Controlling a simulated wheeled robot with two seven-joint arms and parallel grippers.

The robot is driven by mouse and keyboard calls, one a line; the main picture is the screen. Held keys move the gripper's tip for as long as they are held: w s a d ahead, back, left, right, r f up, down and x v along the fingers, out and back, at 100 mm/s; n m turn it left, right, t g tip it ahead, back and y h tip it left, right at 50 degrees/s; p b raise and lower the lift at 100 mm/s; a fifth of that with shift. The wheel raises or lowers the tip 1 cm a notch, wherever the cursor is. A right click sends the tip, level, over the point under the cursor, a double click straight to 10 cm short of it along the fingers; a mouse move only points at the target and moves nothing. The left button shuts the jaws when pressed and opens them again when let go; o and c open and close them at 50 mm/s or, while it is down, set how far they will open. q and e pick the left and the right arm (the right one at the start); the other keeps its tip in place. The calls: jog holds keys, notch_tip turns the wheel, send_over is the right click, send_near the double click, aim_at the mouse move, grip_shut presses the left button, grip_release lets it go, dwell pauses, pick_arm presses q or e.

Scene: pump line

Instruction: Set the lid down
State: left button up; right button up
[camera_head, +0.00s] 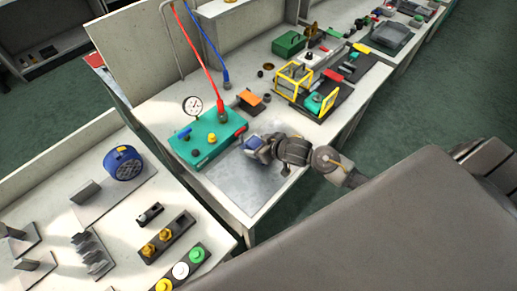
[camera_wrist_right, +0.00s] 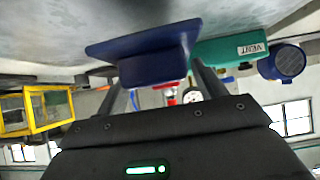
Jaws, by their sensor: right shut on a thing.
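My right gripper (camera_head: 262,149) reaches in from the right over the grey metal plate (camera_head: 240,182) on the middle bench. It is shut on the dark blue lid (camera_wrist_right: 150,62), which sits between its two fingers in the right wrist view. The lid has a wide flat flange and a narrower block that the fingers hold. In the wrist view the flange faces the grey surface. A dark shadow lies on that surface beyond it; I cannot tell whether they touch. In the head view the gripper mostly hides the lid. My left gripper is not in view.
A teal box (camera_head: 194,151) with a gauge (camera_head: 192,106) stands beside the plate; its VENT label (camera_wrist_right: 252,49) shows in the wrist view. Yellow frames (camera_head: 291,80) and a green case (camera_head: 289,43) stand further back. The plate's front part is clear.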

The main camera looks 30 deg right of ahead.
jog(key=s+a+r+b, duration=0.3)
jog(key=s+a+r, duration=0.5)
jog(key=s, duration=0.3)
jog(key=shift+s+r, duration=0.15)
jog(key=shift+r, duration=0.5)
